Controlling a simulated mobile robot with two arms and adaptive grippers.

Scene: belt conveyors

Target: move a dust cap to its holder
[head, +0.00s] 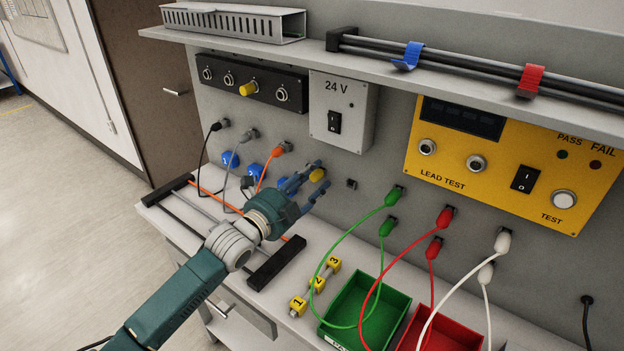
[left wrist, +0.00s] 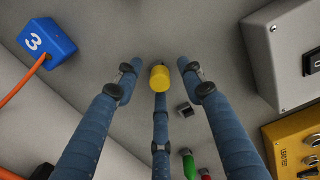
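A yellow dust cap (head: 317,174) sits at the grey panel, left of a small black socket. In the left wrist view the yellow cap (left wrist: 159,78) lies between my fingers, with gaps to the two upper fingertips. The third finger reaches up below it; I cannot tell whether it touches. My left gripper (head: 304,180) is open around the cap, and it also shows in the left wrist view (left wrist: 160,76). A black strip (head: 265,92) at the upper left, possibly the holder, has several round silver fittings and another yellow cap (head: 249,88). My right gripper is not in view.
Plugged leads with blue tags (head: 230,159) are left of my gripper. A 24 V box (head: 342,112) is above, a yellow tester (head: 515,163) to the right. Green, red and white leads hang over a green bin (head: 364,300) and a red bin (head: 440,329).

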